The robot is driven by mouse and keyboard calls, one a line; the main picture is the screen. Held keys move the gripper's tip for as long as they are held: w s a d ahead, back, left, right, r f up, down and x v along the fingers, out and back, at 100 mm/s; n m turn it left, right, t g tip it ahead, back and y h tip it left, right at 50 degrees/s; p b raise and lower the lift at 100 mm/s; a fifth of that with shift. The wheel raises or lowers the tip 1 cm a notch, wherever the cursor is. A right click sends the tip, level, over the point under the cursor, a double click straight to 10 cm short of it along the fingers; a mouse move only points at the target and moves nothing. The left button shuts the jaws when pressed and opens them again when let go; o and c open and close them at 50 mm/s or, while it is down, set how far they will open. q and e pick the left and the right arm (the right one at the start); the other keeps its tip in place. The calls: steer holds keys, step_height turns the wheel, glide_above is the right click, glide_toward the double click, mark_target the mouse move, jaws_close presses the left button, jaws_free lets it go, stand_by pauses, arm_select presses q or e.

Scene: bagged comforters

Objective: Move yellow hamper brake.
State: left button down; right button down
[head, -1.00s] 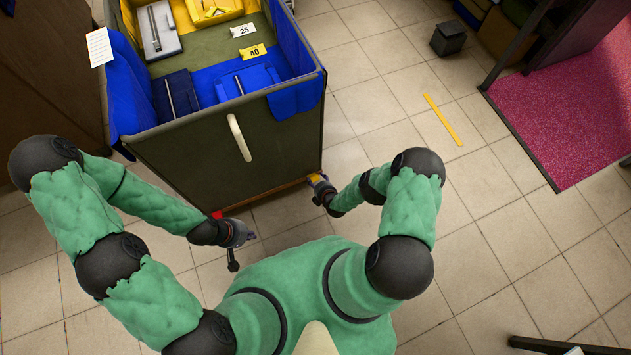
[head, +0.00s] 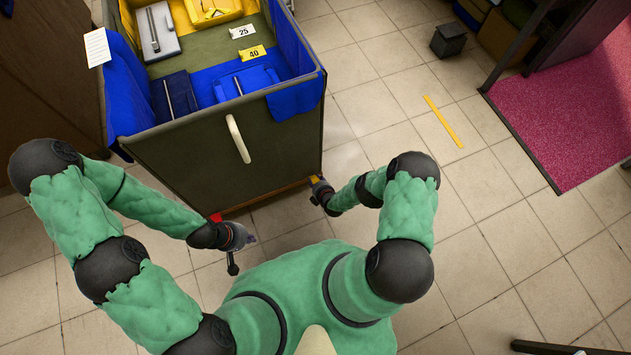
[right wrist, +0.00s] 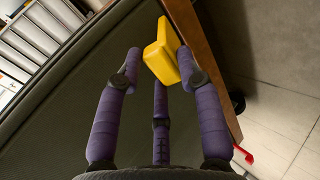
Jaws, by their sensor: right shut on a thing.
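The yellow brake (head: 314,179) is at the near right bottom corner of the green hamper cart (head: 270,150). In the right wrist view the yellow brake (right wrist: 168,52) is a bright block beside the cart's brown bottom rail. My right gripper (head: 321,190) is at this brake, partly covering it in the head view. In the wrist view its purple fingers (right wrist: 160,78) are around the brake, one touching its right side. My left gripper (head: 243,242) is low, near a red brake (head: 216,217) at the cart's near left; its finger opening is too small to judge.
The cart holds blue and yellow bags and has a pale handle (head: 238,138) on its near side. A yellow floor strip (head: 443,121), a small dark bin (head: 448,40) and a magenta mat (head: 575,115) lie to the right. The tiled floor between is clear.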

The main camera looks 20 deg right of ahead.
steer(key=shift+s+d+f+t, duration=0.1)
steer(key=shift+s+f+t, duration=0.4)
steer(key=shift+t, duration=0.5)
steer(key=shift+s+d+f+t, duration=0.1)
steer(key=shift+s+f+t, duration=0.15)
steer(key=shift+f+t, duration=0.55)
steer(key=shift+r+t, duration=0.2)
steer(key=shift+t, duration=0.1)
